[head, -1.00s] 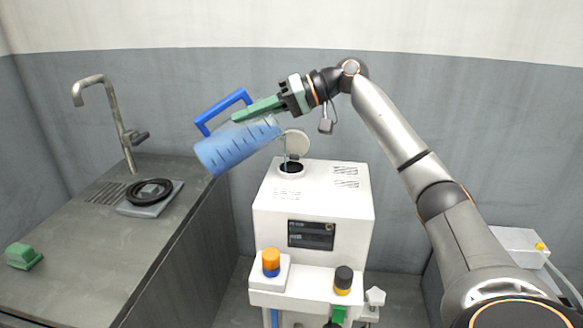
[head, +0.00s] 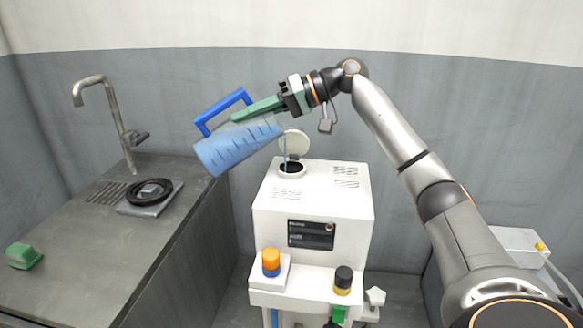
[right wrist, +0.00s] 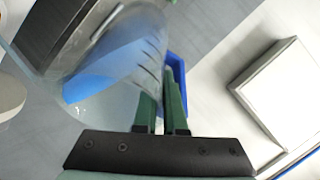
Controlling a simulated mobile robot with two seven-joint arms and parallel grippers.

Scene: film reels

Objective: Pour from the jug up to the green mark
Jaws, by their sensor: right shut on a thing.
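The clear jug (head: 238,148) holds blue liquid and has a blue handle (head: 222,110). It is tilted steeply, with its mouth to the right, above and left of the white machine (head: 313,205). My right gripper (head: 240,115), with green fingers, is shut on the jug's handle. The right wrist view shows the jug (right wrist: 145,35), the blue liquid and the fingers (right wrist: 163,105) at the handle. I cannot make out a green mark. My left gripper is out of view.
A grey counter (head: 75,250) on the left carries a tap (head: 125,130), a black ring (head: 150,191) on a grey plate, and a green block (head: 24,256). The machine's front has a dark display (head: 311,235), an orange knob (head: 271,260) and a black knob (head: 343,278).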

